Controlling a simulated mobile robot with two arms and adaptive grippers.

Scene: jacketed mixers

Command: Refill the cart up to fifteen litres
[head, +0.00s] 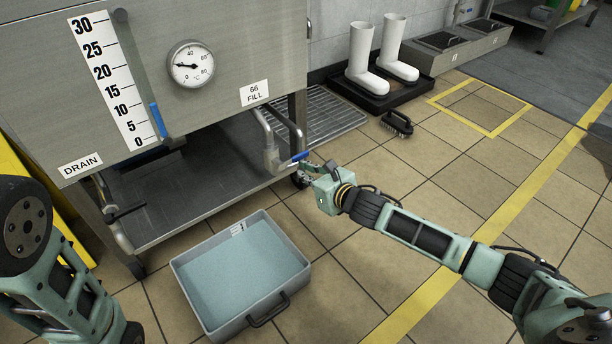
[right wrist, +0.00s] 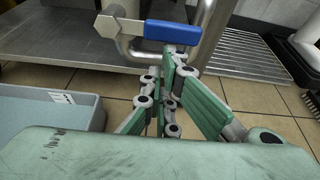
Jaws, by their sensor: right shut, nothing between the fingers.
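The steel cart (head: 215,35) has a 0–30 scale (head: 112,80) beside a sight tube (head: 135,60). Blue liquid (head: 158,121) in the tube reaches close to the 10 mark. The FILL label (head: 255,92) sits above a pipe with a blue lever (head: 300,156); the lever lies across the pipe in the right wrist view (right wrist: 172,31). My right gripper (head: 310,168) is shut and empty right at this lever; it also shows in the right wrist view (right wrist: 172,62). I cannot tell if it touches. My left gripper is out of view.
A grey tub (head: 182,280) of bluish liquid stands on the floor before the cart. A drain pipe (head: 115,228) is under the DRAIN label. Tiled floor to the right is clear.

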